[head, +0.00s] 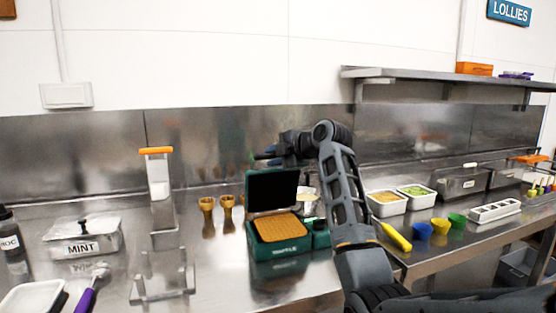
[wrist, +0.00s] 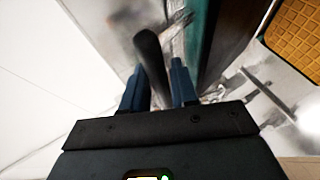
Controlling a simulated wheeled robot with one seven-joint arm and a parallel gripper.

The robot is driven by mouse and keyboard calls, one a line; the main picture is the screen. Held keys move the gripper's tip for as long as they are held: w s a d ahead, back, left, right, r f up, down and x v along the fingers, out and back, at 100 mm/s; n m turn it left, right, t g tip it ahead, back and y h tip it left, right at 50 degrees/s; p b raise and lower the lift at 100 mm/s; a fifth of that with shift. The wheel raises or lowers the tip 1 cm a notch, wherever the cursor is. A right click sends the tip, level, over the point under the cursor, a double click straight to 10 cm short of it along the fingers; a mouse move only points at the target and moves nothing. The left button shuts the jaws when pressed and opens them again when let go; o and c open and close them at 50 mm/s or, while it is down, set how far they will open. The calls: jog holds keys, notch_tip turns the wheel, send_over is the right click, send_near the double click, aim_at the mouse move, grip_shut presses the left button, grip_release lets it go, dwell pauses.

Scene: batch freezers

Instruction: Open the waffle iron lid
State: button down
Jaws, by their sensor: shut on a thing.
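The green waffle iron (head: 280,243) stands on the steel counter, and its lid (head: 272,190) is raised, roughly upright, with its dark inner face showing. A golden waffle surface (head: 277,228) shows in the base. My gripper (head: 267,157) is at the top of the lid, partly hidden by it and the arm. In the wrist view my gripper (wrist: 158,85) is shut on the dark lid handle (wrist: 150,55), which lies between the two blue fingers. The green lid edge (wrist: 200,40) and the waffle surface (wrist: 300,38) also show there.
Waffle cones in holders (head: 207,212) stand left of the iron, near a metal stand with an orange top (head: 157,165). A MINT tub (head: 82,238) is further left. White topping tubs (head: 386,203) and a yellow-handled tool (head: 396,237) are on the right. A shelf (head: 440,75) hangs above.

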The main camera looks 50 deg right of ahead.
jog(key=shift+w+d+g+p, duration=0.35)
jog(key=shift+w+d+g, duration=0.05)
jog(key=shift+w, duration=0.25)
jog(key=c, duration=1.1)
grip_release()
jog(key=shift+s, duration=0.1)
jog(key=shift+b+v, duration=0.85)
jog(key=shift+v, duration=3)
jog(key=shift+d+r, duration=0.1)
jog(key=shift+d, duration=0.05)
